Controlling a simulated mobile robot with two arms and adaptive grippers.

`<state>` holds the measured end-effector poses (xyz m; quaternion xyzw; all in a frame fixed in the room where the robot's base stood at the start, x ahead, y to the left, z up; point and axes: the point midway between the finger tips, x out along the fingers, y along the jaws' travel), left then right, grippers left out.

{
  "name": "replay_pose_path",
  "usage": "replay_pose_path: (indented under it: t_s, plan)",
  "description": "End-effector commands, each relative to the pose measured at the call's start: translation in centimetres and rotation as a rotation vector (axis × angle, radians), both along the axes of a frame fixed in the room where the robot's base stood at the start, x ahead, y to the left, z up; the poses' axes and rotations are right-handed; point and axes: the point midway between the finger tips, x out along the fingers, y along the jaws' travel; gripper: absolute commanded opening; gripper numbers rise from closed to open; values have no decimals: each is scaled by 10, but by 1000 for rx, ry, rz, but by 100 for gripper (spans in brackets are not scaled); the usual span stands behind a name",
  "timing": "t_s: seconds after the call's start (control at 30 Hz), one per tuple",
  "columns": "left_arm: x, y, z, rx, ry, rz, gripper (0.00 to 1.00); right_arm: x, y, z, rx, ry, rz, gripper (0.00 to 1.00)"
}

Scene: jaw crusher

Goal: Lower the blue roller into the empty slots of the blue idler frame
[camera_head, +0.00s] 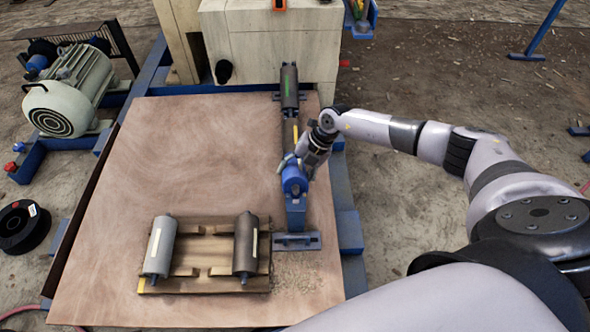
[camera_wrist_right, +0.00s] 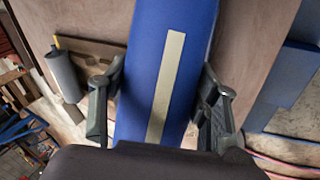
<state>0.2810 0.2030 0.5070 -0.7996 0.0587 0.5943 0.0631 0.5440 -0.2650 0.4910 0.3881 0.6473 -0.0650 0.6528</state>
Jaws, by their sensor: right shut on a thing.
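The blue roller (camera_head: 294,181) is in my right gripper (camera_head: 303,163), above the near part of the blue idler frame (camera_head: 296,241). In the right wrist view the blue roller (camera_wrist_right: 185,35) with its pale strip lies between the two fingers of the right gripper (camera_wrist_right: 162,85), which are shut on it. The near foot of the frame rests on the brown board. A dark roller with a green mark (camera_head: 289,90) sits at the frame's far end. The arm and roller hide the frame's middle, and I cannot make out the slots. My left gripper is not in view.
A wooden pallet (camera_head: 205,284) holds a grey roller (camera_head: 160,248) and a dark brown roller (camera_head: 246,247) left of the frame. A large pale machine block (camera_head: 265,45) stands behind. A motor (camera_head: 70,92) is at the left. The board's middle (camera_head: 190,150) is clear.

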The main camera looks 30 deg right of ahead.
Motion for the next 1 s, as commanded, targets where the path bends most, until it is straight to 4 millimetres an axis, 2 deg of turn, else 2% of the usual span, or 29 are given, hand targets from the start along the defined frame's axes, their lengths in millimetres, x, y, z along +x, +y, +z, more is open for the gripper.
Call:
replay_pose_path:
  t_s: [1.0]
  plan:
    - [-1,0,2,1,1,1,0,-8,5,-18,3,-5,-1,0]
